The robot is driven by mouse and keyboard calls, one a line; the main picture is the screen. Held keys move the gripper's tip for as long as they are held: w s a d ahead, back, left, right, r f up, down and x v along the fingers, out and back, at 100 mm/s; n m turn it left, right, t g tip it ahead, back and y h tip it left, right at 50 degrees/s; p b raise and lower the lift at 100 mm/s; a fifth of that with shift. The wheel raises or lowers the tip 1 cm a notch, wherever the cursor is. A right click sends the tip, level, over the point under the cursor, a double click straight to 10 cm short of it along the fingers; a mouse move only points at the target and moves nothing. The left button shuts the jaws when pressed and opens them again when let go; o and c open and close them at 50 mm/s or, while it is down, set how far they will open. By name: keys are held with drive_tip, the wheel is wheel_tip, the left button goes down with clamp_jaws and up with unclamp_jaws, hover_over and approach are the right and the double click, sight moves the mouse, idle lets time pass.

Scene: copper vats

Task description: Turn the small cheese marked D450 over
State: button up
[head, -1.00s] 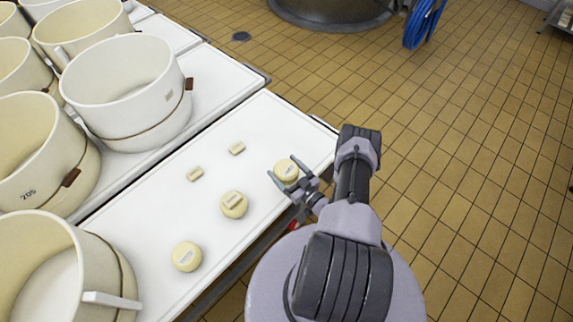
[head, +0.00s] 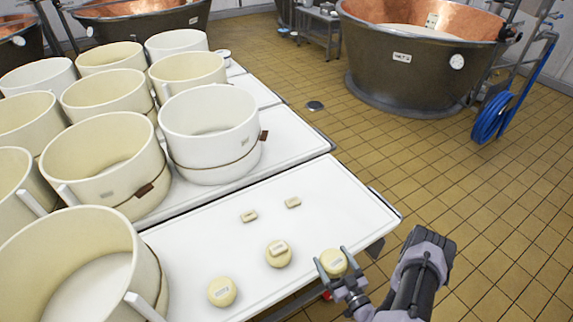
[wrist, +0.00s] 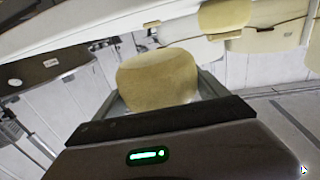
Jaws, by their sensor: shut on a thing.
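My gripper (head: 340,275) is shut on a small round pale-yellow cheese (head: 333,262) near the table's front edge. A pale mark shows on this cheese, too small to read, so I cannot tell whether it is D450. In the wrist view the held cheese (wrist: 158,78) sits between the two fingers; the scene behind it appears upside down, and no mark shows on its visible side.
Two small pale blocks (head: 248,216) (head: 293,202) lie farther back on the white table (head: 345,205). Several large cream moulds (head: 210,135) crowd the left and back. A copper vat (head: 400,80) and blue hose (head: 492,115) stand beyond. Tiled floor (head: 480,230) is clear at right.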

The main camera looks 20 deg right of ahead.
drive_tip(key=w+a+r+n+y, duration=0.1)
drive_tip(key=w+a+r+y, duration=0.15)
drive_tip(key=r, duration=0.35)
drive_tip(key=w+a+r+n+y, duration=0.1)
drive_tip(key=w+a+r+n, duration=0.2)
drive_tip(key=r, duration=0.4)
drive_tip(key=w+a+r+n+g+y, duration=0.1)
drive_tip(key=a+r+y, duration=0.4)
drive_tip(key=a+r, duration=0.9)
drive_tip(key=shift+w+r+n+g, duration=0.3)
drive_tip(key=shift+r+g, duration=0.2)
drive_tip(key=shift+g, duration=0.1)
